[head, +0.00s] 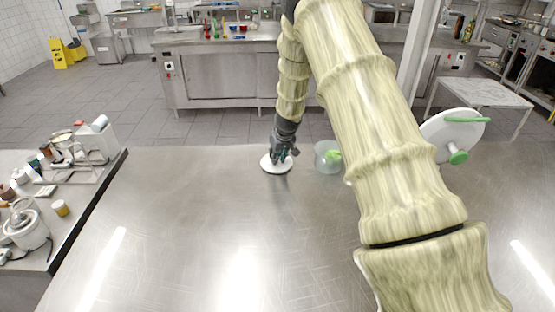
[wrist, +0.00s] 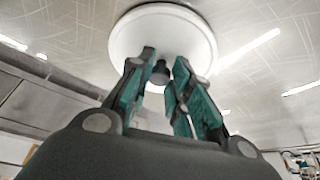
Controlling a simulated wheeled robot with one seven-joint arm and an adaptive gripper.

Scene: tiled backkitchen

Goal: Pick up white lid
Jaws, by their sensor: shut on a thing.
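The white lid (head: 267,165) is a round disc at the far part of the steel table, below my gripper (head: 283,155) in the head view. In the wrist view the lid (wrist: 122,42) lies beyond the fingertips, with a dark knob (wrist: 160,74) at its middle. My gripper (wrist: 166,66) has its green-padded fingers on either side of that knob and is shut on it. The fingers hide part of the lid. I cannot tell whether the lid touches the table or hangs just above it.
A clear container (head: 325,160) with something green stands just right of the lid. A white disc with green parts (head: 450,132) is farther right, partly behind my arm. The steel table (head: 190,220) is clear at front left. A cluttered counter (head: 85,200) stands at left.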

